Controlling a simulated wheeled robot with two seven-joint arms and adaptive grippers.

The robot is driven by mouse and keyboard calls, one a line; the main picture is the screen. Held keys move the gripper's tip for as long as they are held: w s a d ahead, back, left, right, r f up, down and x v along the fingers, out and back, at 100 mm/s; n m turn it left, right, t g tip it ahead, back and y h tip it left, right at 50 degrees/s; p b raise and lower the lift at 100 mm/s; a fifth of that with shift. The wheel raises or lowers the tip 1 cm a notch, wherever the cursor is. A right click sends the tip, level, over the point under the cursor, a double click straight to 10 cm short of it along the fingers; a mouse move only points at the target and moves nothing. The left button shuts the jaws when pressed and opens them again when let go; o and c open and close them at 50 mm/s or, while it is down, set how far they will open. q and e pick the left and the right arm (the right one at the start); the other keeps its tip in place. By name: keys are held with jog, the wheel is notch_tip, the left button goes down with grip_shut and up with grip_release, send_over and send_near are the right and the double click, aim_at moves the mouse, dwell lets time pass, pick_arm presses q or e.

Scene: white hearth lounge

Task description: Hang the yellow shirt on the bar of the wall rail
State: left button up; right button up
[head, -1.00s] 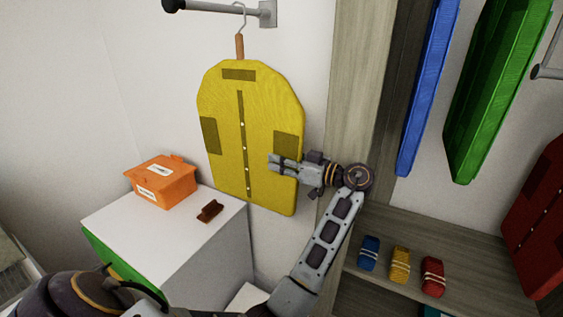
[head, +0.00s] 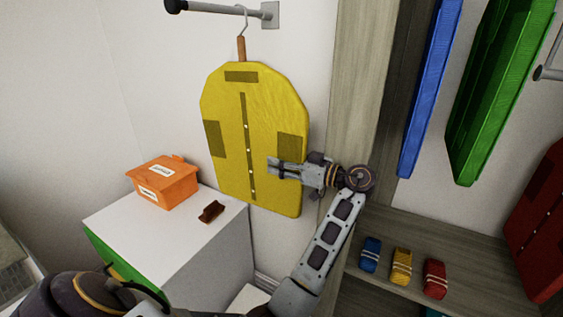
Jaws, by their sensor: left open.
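The yellow shirt (head: 228,130) is a flat board-like piece with a row of white buttons and darker patches. It hangs upright from a wire hook with a brown neck (head: 241,48). The hook's top is at the bar of the wall rail (head: 222,9), near its wall end, and appears to be over it. My left gripper (head: 272,168) is open and empty, pointing left in front of the shirt's lower right part. Whether it touches the cloth I cannot tell. My right gripper is out of view.
A white cabinet (head: 185,245) stands below left, bearing an orange box (head: 163,183) and a small brown object (head: 211,211). At right, an open wardrobe holds blue (head: 430,85) and green (head: 500,90) garments, a red one (head: 540,225), and several small folded bundles (head: 401,266).

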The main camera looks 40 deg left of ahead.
pick_arm(q)
jog(key=d, duration=0.8)
jog(key=shift+w, duration=0.4)
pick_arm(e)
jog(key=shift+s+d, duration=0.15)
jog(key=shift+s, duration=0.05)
pick_arm(q)
jog(key=shift+d, duration=0.2)
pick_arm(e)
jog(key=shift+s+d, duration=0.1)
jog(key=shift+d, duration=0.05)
